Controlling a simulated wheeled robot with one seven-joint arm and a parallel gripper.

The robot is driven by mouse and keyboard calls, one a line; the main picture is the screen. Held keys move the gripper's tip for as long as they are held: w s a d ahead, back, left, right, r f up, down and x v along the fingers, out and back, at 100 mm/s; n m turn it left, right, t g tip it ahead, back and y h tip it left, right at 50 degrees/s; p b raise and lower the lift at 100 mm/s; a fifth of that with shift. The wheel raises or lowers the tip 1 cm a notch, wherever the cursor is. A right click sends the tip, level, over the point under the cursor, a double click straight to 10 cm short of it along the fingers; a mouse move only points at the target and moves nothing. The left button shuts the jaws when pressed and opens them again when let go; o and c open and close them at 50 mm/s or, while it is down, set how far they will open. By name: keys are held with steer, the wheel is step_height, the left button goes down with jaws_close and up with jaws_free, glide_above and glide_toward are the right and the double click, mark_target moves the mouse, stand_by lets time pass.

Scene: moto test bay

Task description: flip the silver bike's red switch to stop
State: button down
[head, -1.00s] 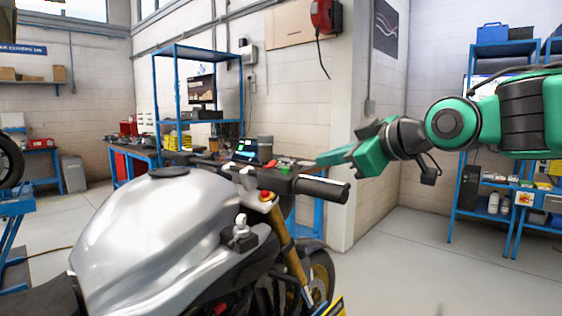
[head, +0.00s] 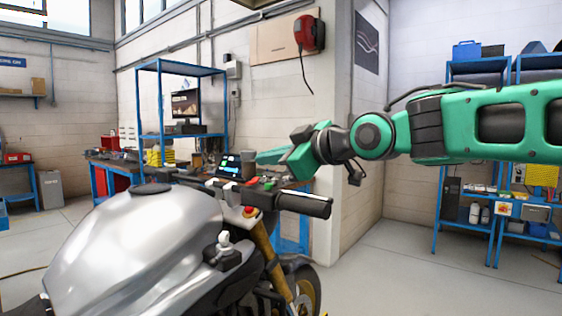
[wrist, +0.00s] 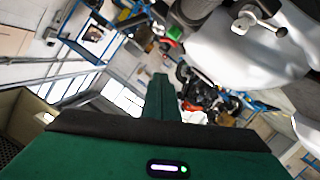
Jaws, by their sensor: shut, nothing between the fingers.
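The silver bike (head: 150,235) stands in the lower left of the head view, with its black handlebar grip (head: 305,204) pointing right. The small red switch (head: 268,186) is on the control block inboard of that grip, near a green button. Its position is too small to read. My gripper (head: 262,157) is shut and empty, pointing left just above the control block in the picture. I cannot tell the gap in depth. In the wrist view the shut fingers (wrist: 158,80) stand mid-frame, apart from the silver tank and a green button (wrist: 174,33).
A separate red button on yellow (head: 250,211) sits below the handlebar. Behind are a blue rack (head: 180,72) and a wall corner with a red box (head: 308,33). A blue shelf unit (head: 500,195) stands at right. Floor is clear right of the bike.

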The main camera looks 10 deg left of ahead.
mark_target(262, 189)
steer(key=x, duration=0.5)
steer(key=shift+a, duration=0.1)
steer(key=shift+w+d+f, duration=0.2)
steer(key=shift+w+f, duration=0.05)
steer(key=shift+f, duration=0.3)
steer(key=shift+w+d+f, duration=0.25)
steer(key=shift+f, duration=0.35)
steer(key=shift+w+d+f, duration=0.2)
steer(key=shift+w+f, duration=0.05)
steer(key=shift+f, duration=0.3)
steer(key=shift+d, duration=0.15)
